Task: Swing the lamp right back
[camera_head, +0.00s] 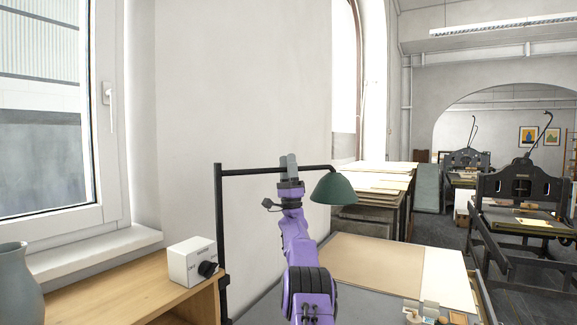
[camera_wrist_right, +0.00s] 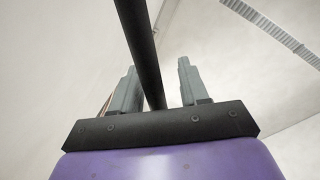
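The lamp has a green shade (camera_head: 334,189) hanging at the right end of a thin black horizontal arm (camera_head: 250,171). The arm joins an upright black post (camera_head: 219,215) on its left. My right gripper (camera_head: 289,166) is raised at the lamp arm, a little left of the shade, and hides a short piece of it. In the right wrist view the gripper's fingers (camera_wrist_right: 157,68) stand apart, with the black lamp arm (camera_wrist_right: 142,45) running between them. My left gripper is out of view.
A white box with a black knob (camera_head: 192,262) and a grey vase (camera_head: 18,285) stand on the wooden bench at left. A table with a tan board (camera_head: 370,262) lies below the lamp. Stacked sheets (camera_head: 375,180) and presses (camera_head: 525,195) stand behind.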

